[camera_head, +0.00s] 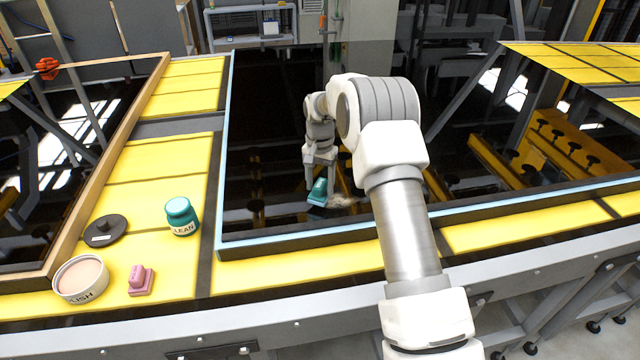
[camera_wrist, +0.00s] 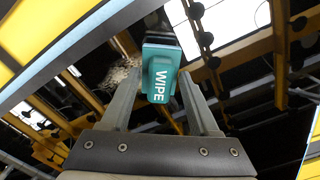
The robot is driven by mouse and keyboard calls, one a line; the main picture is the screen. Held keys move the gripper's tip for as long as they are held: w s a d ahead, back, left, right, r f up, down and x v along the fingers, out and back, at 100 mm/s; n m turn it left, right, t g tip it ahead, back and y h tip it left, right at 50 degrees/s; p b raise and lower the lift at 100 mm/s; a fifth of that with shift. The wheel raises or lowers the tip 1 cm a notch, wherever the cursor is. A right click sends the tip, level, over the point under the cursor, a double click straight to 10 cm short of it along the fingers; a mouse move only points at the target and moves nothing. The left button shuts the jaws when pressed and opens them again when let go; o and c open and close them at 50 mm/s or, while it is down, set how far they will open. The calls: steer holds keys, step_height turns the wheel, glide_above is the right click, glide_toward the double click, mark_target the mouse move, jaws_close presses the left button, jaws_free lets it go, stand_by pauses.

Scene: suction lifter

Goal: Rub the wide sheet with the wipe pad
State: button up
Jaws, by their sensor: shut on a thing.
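The wide sheet (camera_head: 270,120) is a dark, glossy, mirror-like pane with a light blue edge, in the middle of the head view. My gripper (camera_head: 319,178) is over its near part, shut on the teal wipe pad (camera_head: 317,193). In the wrist view the pad (camera_wrist: 161,78) sits between my two fingers (camera_wrist: 157,85), its WIPE lettering visible and its dark underside facing the sheet. A pale brownish smudge (camera_head: 345,201) lies on the sheet just right of the pad; it also shows left of the pad in the wrist view (camera_wrist: 120,78). I cannot tell whether the pad touches the sheet.
On the yellow table (camera_head: 245,278) at left stand a teal CLEAN jar (camera_head: 181,217), a pink-handled pad (camera_head: 141,281), an open POLISH tub (camera_head: 81,279) and a black lid (camera_head: 104,230). A wood-framed dark pane (camera_head: 132,115) lies farther left. The sheet around the pad is otherwise clear.

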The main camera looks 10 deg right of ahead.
steer(key=shift+f+b, duration=0.6)
steer(key=shift+f, duration=0.4)
